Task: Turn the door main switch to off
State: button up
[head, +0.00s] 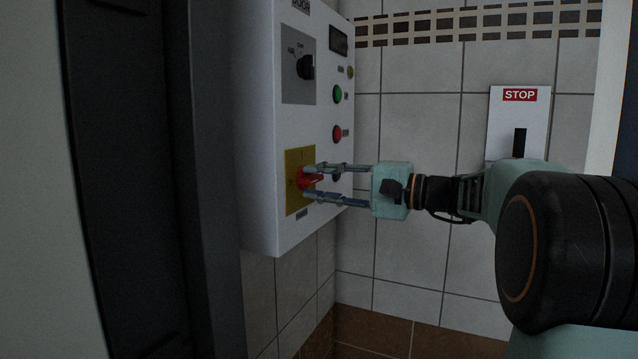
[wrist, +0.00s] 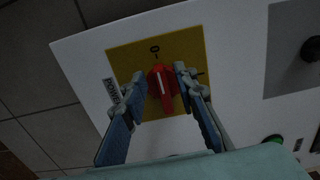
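The door main switch is a red rotary knob (head: 311,180) on a yellow plate (head: 294,160), low on the front of a white control box (head: 262,120). In the wrist view the red knob (wrist: 161,82) has a pale line along its handle, and a "0" mark shows on the yellow plate (wrist: 190,45). My gripper (head: 312,183) reaches the knob from the right. Its two fingers are apart, one on each side of the knob, as the wrist view of my gripper (wrist: 161,84) also shows. I cannot tell whether the fingertips touch it.
Above the switch are a black selector knob (head: 306,67), a green button (head: 337,94) and a red button (head: 337,132). A STOP panel (head: 518,120) is on the tiled wall to the right. A dark vertical frame (head: 210,180) stands left of the box.

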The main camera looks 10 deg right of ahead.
jog(key=v, duration=1.2)
jog(key=shift+a, duration=0.1)
